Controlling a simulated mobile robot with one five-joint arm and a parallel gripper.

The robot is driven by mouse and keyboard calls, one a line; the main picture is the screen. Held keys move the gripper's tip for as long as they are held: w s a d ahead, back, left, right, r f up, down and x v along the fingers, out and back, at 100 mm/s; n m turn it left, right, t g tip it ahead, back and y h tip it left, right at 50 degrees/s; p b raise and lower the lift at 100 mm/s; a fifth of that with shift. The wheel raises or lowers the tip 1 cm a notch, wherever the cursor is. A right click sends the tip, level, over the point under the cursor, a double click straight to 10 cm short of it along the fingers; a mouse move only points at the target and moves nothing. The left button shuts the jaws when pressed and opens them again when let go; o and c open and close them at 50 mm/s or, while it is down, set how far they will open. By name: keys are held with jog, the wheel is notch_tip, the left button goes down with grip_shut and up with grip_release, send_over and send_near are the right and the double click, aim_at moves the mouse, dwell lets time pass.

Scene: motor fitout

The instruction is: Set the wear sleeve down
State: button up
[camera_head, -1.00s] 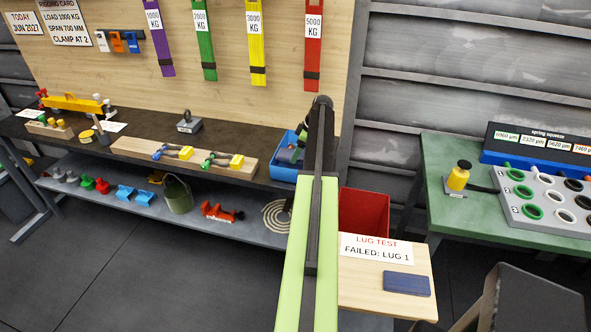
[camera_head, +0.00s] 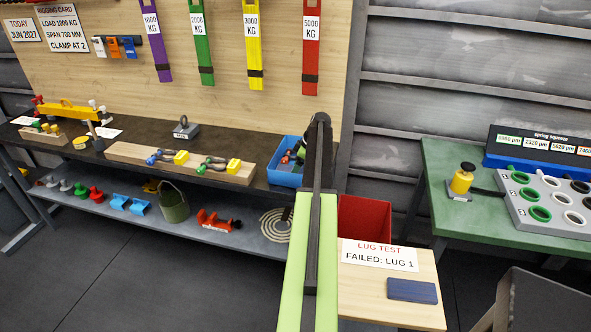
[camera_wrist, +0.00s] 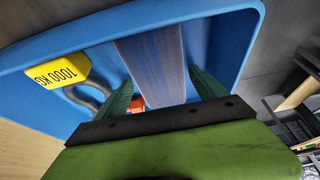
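The wear sleeve appears to be the flat grey-blue striped strip (camera_wrist: 155,62) in the blue tray in the wrist view. My gripper (camera_wrist: 162,78) reaches into the tray with its two green fingers apart, one on each side of the strip. The fingertips line up closely with the strip's edges. I cannot tell whether they press on it or stand clear. In the head view my arm and gripper hide part of the tray, and the strip is not clearly seen there.
The blue tray (camera_head: 284,178) stands at the bench's right end. In the wrist view it also holds a shackle with a yellow 1000 KG tag (camera_wrist: 57,73) and a small red-orange piece. A red bin (camera_head: 364,220) and a small table with a dark blue pad (camera_head: 412,290) stand to the right.

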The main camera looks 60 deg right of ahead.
jog(key=shift+o, duration=0.4)
jog(key=shift+r, duration=0.2)
jog(key=p+v, duration=1.1)
jog(key=shift+r, duration=0.4)
jog(key=shift+s, duration=0.15)
